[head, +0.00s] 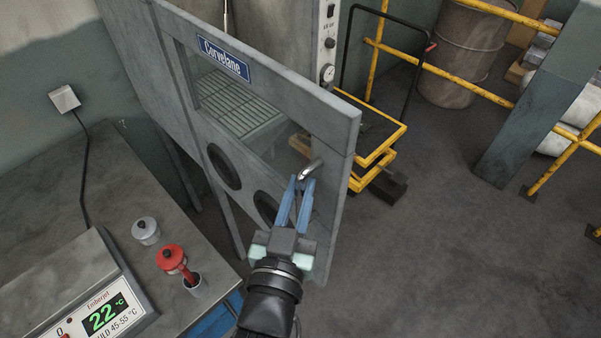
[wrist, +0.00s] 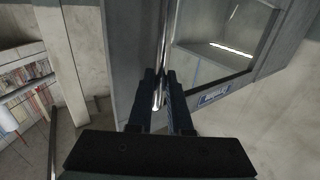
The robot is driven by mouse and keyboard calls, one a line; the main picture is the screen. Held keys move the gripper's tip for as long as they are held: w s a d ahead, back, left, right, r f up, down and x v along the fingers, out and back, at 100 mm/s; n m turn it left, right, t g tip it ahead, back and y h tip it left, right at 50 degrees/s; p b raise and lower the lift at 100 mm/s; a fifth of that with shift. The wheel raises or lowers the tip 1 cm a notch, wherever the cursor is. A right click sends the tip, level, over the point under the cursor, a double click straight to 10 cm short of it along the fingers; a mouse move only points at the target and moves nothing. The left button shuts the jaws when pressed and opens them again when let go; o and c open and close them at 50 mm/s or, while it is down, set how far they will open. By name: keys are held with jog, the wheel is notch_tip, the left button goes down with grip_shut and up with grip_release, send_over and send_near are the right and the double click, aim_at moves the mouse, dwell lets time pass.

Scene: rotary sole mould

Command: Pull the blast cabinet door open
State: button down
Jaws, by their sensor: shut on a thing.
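The grey blast cabinet door (head: 285,101) has a window, round glove ports (head: 223,167) and a blue Corvelane label (head: 224,58). It stands upright in the middle of the head view. A shiny metal handle (head: 311,169) sits near its right edge. My gripper (head: 303,184), with blue fingers, is shut on this handle. In the wrist view the handle bar (wrist: 163,60) runs between the fingers of my gripper (wrist: 161,80), and the door window shows at right. A slatted grate (head: 238,108) is visible through the window. I cannot tell the door's exact angle.
A bench (head: 105,190) at left bears a temperature display (head: 103,314), a red-topped item (head: 172,260) and small grey containers. A yellow-framed cart (head: 377,160) stands behind the door's right edge. Yellow rails and a drum (head: 462,55) are farther back. The floor at right is clear.

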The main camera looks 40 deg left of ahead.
jog(key=shift+s+a, duration=0.1)
jog(key=shift+s, duration=0.1)
jog(key=shift+w, duration=0.1)
jog(key=c, duration=0.8)
grip_release()
jog(key=shift+c, duration=0.2)
jog(key=shift+s+f, duration=0.15)
jog(key=shift+s, duration=0.2)
jog(key=v, duration=1.2)
jog(key=shift+b, duration=0.3)
